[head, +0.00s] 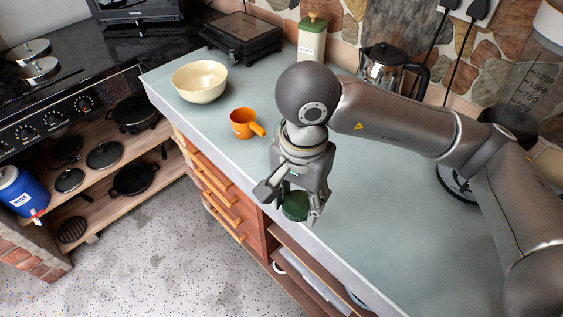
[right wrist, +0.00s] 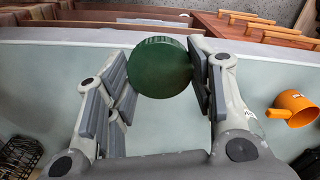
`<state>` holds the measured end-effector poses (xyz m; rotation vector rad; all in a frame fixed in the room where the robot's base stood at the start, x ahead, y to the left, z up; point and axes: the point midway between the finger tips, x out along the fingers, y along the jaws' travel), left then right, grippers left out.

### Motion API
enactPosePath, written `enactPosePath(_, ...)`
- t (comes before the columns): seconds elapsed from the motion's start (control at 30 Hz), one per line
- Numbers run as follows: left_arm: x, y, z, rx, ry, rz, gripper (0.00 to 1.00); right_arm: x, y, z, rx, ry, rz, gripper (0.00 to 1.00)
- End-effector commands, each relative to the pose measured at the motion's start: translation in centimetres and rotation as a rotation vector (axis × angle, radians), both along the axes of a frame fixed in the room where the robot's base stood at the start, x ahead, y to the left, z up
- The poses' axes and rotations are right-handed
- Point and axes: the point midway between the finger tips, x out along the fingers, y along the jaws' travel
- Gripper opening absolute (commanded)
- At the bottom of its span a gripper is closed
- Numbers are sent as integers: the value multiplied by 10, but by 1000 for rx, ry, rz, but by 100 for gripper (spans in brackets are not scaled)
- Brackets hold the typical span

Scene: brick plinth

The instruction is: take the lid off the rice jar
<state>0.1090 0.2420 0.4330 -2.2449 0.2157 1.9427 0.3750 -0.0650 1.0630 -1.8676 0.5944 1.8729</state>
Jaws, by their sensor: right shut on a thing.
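My right gripper (head: 291,207) points down over the front part of the counter and is shut on a dark green round lid (head: 295,208). In the right wrist view the lid (right wrist: 160,67) is a flat disc between the two fingers of the gripper (right wrist: 163,80). No jar body shows under the lid in either view. A pale green jar (head: 311,42) with an olive top and a small knob stands upright at the back of the counter; its label is too small to read. My left gripper is not in view.
An orange mug (head: 243,123) and a cream bowl (head: 200,82) stand left of my right gripper on the grey-green counter (head: 360,215). The counter's front edge is close to the gripper.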

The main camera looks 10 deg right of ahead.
Motion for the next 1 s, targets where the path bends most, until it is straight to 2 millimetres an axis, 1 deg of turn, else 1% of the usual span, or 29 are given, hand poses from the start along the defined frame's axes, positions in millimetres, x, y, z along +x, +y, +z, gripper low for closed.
enactPosePath(0.03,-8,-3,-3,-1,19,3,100,-1,-1,-1,1,-2,-4,21)
enactPosePath(0.1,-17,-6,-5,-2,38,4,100,-1,-2,-1,1,-3,-10,21)
enactPosePath(0.17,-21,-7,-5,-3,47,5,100,0,-3,-2,0,-4,-13,21)
enactPosePath(0.23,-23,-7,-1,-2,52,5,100,6,-7,-4,-1,-1,-18,21)
enactPosePath(0.37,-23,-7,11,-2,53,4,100,30,-19,-13,-3,2,-23,21)
enactPosePath(0.6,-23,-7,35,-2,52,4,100,82,-44,-39,-4,1,-19,21)
enactPosePath(0.7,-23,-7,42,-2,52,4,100,96,-51,-62,-3,2,-17,21)
enactPosePath(0.8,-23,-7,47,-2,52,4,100,108,-55,-78,-1,1,-16,21)
enactPosePath(0.9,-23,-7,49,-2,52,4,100,116,-58,-89,0,-1,-14,21)
enactPosePath(1.0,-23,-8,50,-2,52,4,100,120,-59,-94,0,-3,-13,21)
